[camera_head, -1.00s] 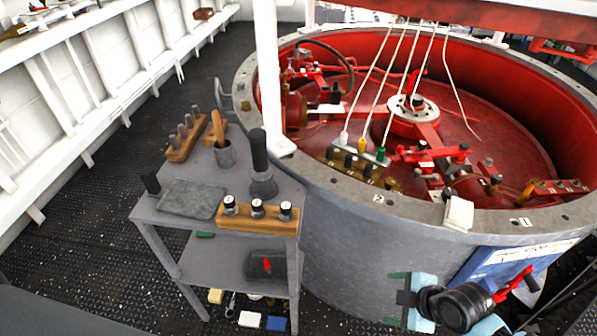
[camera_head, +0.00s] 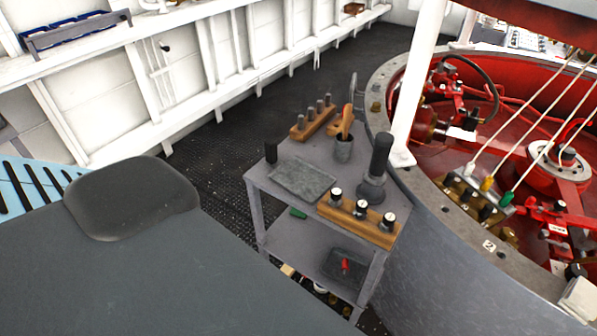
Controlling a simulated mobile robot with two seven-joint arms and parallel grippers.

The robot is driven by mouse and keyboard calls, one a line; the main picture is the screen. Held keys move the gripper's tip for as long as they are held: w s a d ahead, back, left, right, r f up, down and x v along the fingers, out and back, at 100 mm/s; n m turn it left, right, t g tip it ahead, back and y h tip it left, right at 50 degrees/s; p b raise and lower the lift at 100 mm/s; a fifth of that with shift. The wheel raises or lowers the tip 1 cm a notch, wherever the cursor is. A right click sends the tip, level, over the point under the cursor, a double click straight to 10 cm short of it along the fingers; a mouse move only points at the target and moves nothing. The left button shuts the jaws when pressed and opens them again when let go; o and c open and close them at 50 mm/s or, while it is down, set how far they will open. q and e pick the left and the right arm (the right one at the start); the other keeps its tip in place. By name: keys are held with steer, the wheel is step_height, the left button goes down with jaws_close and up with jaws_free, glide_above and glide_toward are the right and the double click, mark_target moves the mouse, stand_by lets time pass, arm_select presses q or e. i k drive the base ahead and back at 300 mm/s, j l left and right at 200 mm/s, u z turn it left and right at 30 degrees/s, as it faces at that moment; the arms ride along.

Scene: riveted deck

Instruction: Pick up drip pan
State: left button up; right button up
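A shallow grey rectangular pan (camera_head: 301,180), which looks like the drip pan, lies flat on the left part of the top of a grey two-shelf cart (camera_head: 375,253). A smaller dark tray (camera_head: 333,266) with a red item in it sits on the lower shelf; I cannot tell for sure which of the two is the drip pan. Neither gripper is in view, and nothing touches the grey pan.
The cart top also holds a wooden block with gauges (camera_head: 359,220), a dark bottle-like object (camera_head: 376,169), a cup (camera_head: 344,149) and wooden racks. A large round red-lined tub (camera_head: 385,130) stands at right. A dark grey flat surface (camera_head: 150,275) fills the lower left.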

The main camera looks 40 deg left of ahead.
mark_target(308, 182)
steer(key=l+u, duration=0.15)
steer(key=u, duration=0.25)
steer(key=l+u, duration=0.15)
steer(key=u, duration=0.25)
steer(key=l+u, duration=0.15)
steer(key=u, duration=0.2)
steer(key=l+u, duration=0.15)
steer(key=u, duration=0.25)
